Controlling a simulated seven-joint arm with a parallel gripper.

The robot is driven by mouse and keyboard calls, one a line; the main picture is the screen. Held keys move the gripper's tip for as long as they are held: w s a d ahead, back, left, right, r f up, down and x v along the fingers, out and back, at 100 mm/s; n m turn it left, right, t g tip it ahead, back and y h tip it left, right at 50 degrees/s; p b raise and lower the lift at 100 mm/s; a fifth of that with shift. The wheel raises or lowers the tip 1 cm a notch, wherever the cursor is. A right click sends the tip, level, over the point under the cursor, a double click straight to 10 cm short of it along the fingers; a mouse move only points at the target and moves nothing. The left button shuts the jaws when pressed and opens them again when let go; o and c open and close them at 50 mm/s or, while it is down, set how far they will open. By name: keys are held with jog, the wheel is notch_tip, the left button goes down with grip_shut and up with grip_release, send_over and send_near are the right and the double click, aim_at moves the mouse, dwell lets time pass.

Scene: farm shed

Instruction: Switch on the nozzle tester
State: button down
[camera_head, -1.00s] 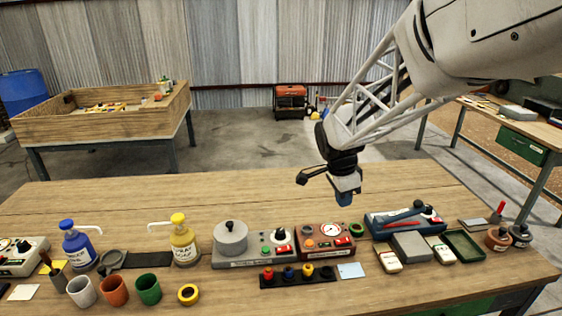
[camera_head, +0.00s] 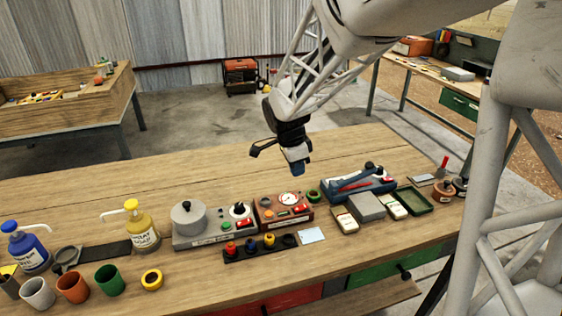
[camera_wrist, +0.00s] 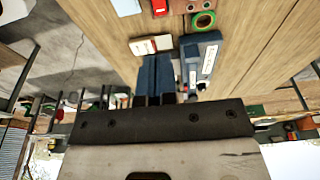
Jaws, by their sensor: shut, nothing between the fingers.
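A red-brown box (camera_head: 270,215) stands on the near workbench with a white round gauge (camera_head: 289,198), a red switch (camera_head: 302,209) and a dark knob on its top. It looks like the nozzle tester, but its label is too small to read. The switch's on or off position cannot be told. My gripper (camera_head: 297,168) points down above and behind the box's right part, apart from it. Its blue fingers are shut and empty; they also show in the wrist view (camera_wrist: 155,80).
A grey device with a pot (camera_head: 188,222) stands left of the box, and a blue lever device (camera_head: 345,192) stands right. A green ring (camera_head: 313,195) lies between box and lever device. A dark rack (camera_head: 260,252) with coloured pieces lies in front. The bench behind is clear.

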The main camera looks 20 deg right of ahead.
aim_at(304, 206)
jog(key=f, duration=0.4)
jog(key=d+f, duration=0.1)
jog(key=f, duration=0.3)
jog(key=d+f, duration=0.1)
jog(key=f, duration=0.3)
jog(key=shift+d+f, duration=0.25)
jog(key=shift+f, duration=0.15)
